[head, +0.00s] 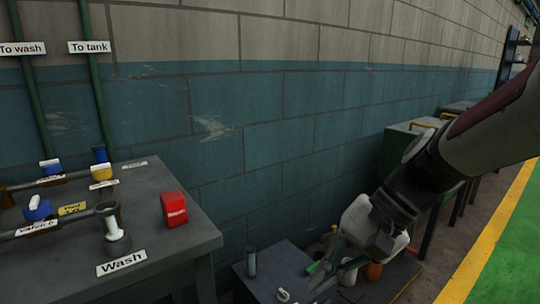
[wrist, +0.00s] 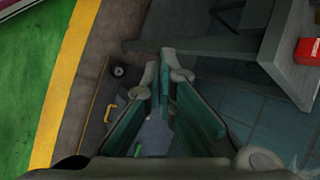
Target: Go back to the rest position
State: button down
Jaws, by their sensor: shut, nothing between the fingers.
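My gripper (head: 328,280) hangs at the lower right of the head view, at the end of my arm, which comes in from the right edge. It points down and left, over the area of the low dark table (head: 268,268). In the wrist view the green-padded fingers of my gripper (wrist: 165,62) come together at their tips, with nothing held between them. My gripper is apart from the grey workbench (head: 175,240) at left. The rest position itself is not marked in either view.
The workbench carries valves, pipes, a "Wash" label (head: 121,263) and a red box (head: 174,208). A dark cylinder (head: 251,261) stands on the low table. A green cabinet (head: 398,147) stands along the brick wall (head: 260,110). Open green floor (head: 510,250) lies right of the yellow stripe (head: 485,250).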

jog(key=s+d+r+n+h, duration=0.15)
jog(key=s+d+h, duration=0.3)
jog(key=s, duration=0.65)
jog(key=s+d+n+h, duration=0.3)
jog(key=s+d, duration=0.3)
jog(key=s, duration=0.4)
notch_tip(320, 180, up, 31)
jog(key=t+p, duration=0.4)
jog(key=p, duration=2.5)
jog(key=shift+d, duration=0.2)
jog(key=shift+w+f+n+y, duration=0.1)
jog(key=shift+n+y, duration=0.15)
